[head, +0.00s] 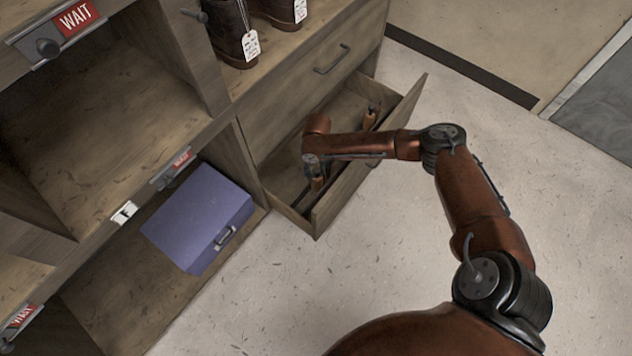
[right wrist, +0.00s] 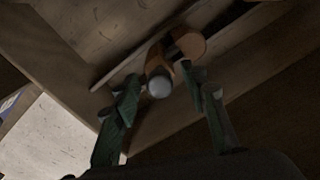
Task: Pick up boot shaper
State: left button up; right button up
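The drawer (head: 335,205) is pulled open below the shelf with boots. A wooden boot shaper (head: 371,116), orange-brown, stands at its far right end. Another orange-brown piece (head: 318,183) shows at the near end, just under my right wrist. In the right wrist view, a boot shaper (right wrist: 190,46) with orange-brown wood and a rounded grey end lies in the drawer. My right gripper (right wrist: 160,78) is open, with one green finger on each side of the grey end. I cannot tell whether the fingers touch it. My left gripper is not in view.
A purple box (head: 198,217) with a handle sits on the low shelf left of the drawer. Boots (head: 228,35) with white tags stand on the shelf above. Red WAIT signs (head: 76,17) mark the cubbies. The floor (head: 270,300) in front is clear.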

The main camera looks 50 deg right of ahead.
grip_shut()
dwell(0.4)
dwell(0.4)
